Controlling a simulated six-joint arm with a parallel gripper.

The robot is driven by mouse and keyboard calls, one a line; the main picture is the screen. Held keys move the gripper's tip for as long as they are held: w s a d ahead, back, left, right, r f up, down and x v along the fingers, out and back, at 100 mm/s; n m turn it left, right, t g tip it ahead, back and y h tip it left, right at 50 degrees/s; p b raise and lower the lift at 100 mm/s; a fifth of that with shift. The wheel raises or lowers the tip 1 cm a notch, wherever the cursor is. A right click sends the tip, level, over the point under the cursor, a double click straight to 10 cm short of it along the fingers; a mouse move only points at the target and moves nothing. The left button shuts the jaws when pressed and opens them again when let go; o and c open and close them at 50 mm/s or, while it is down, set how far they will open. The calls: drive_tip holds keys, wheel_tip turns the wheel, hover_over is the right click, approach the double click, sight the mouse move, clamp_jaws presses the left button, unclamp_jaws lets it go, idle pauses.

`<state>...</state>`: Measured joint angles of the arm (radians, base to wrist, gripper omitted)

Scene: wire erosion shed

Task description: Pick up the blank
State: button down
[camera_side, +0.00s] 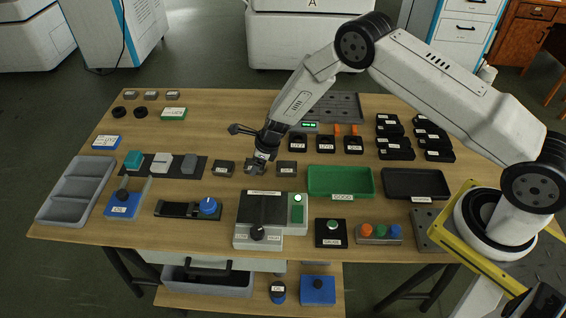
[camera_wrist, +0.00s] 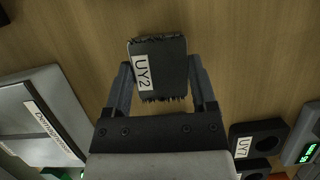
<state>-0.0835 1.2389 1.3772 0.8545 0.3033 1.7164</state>
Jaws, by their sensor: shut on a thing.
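My gripper (camera_side: 257,165) is over the middle of the table in the side view. In the wrist view its two fingers (camera_wrist: 160,88) are shut on a dark grey block (camera_wrist: 165,70), the blank, with a white label reading UY2 and rough, ragged edges. The fingers press on its two opposite sides. In the side view the blank (camera_side: 255,169) is mostly hidden by the gripper, low between two other small dark labelled blocks. I cannot tell whether it touches the wood.
Small dark blocks stand close by on the left (camera_side: 223,168) and right (camera_side: 287,168). A green tray (camera_side: 340,195) and a black tray (camera_side: 415,198) lie to the right. A grey and black device (camera_side: 262,238) stands in front. Black labelled holders (camera_side: 325,144) stand behind.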

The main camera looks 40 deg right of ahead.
drive_tip(key=shift+w+r, duration=0.1)
drive_tip(key=shift+r, duration=1.05)
drive_tip(key=s+d+r, duration=0.2)
drive_tip(key=s+r, duration=0.8)
drive_tip(key=s, duration=0.4)
drive_tip(key=shift+r, duration=0.3)
drive_tip(key=shift+a, duration=0.25)
drive_tip(key=shift+n, duration=0.4)
drive_tip(key=shift+s+a+f, duration=0.4)
drive_tip(key=shift+s+a, duration=0.05)
drive_tip(key=shift+a, duration=0.9)
drive_tip(key=shift+s+a+f, duration=0.45)
drive_tip(key=shift+a, duration=0.9)
drive_tip(key=shift+s+a+f, duration=0.4)
drive_tip(key=shift+s+a, duration=0.05)
drive_tip(key=shift+a, duration=0.9)
drive_tip(key=shift+f, duration=0.2)
